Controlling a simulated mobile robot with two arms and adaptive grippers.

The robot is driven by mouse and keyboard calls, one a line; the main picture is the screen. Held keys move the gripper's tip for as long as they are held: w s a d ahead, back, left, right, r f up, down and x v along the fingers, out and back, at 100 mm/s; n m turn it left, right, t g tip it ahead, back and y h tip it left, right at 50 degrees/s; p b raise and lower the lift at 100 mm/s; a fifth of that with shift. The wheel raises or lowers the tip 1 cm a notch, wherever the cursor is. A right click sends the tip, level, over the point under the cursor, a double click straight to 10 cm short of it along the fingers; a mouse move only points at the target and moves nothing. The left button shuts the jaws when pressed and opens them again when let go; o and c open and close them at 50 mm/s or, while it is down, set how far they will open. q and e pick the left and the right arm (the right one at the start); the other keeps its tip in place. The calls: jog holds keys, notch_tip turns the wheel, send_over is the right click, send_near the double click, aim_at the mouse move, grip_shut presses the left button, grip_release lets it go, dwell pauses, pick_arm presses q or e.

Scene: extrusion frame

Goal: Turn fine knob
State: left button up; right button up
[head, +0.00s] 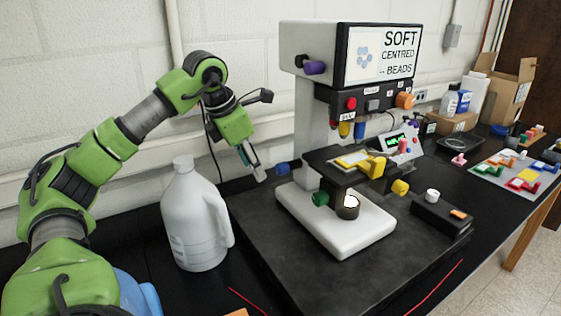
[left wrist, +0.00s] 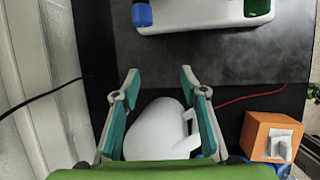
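A white-and-black microscope-like device (head: 302,45) with a sign stands on a dark slab. It has several coloured knobs: a purple knob (head: 314,68) high on the left, a blue knob (head: 284,167) left of the stage, a green knob (head: 320,199) lower down and a yellow knob (head: 400,187) on the right. I cannot tell which is the fine knob. My left gripper (head: 258,168) is just left of the blue knob, apparently apart from it. In the left wrist view its fingers (left wrist: 159,78) are spread and empty, with the blue knob (left wrist: 142,14) at the top. My right gripper is not in view.
A white jug (head: 195,220) stands left of the slab, below my left arm; it also shows in the left wrist view (left wrist: 158,128). A black box (head: 440,213) stands right of the device. An orange box (left wrist: 268,135) is near the jug. The wall is close behind.

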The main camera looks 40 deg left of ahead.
pick_arm(q)
jog(key=p, duration=0.4)
send_over(280, 164)
jog(key=s, duration=0.2)
jog(key=shift+w+d+r, duration=0.1)
jog(key=shift+w+r, duration=0.1)
jog(key=shift+r, duration=0.1)
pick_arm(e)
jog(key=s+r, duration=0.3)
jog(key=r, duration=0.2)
pick_arm(q)
jog(key=b+x, duration=0.2)
jog(key=x, duration=0.1)
jog(key=b+x, duration=0.1)
jog(key=shift+s+f, duration=0.25)
jog(key=shift+f, duration=0.1)
jog(key=shift+w+f+b, duration=0.3)
jog(key=shift+f+b, duration=0.1)
jog(key=shift+b, duration=0.1)
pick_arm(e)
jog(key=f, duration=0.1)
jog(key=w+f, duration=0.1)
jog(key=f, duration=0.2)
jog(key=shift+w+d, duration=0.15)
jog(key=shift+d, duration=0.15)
pick_arm(q)
jog(key=c, duration=1.1)
jog(key=shift+s, duration=0.1)
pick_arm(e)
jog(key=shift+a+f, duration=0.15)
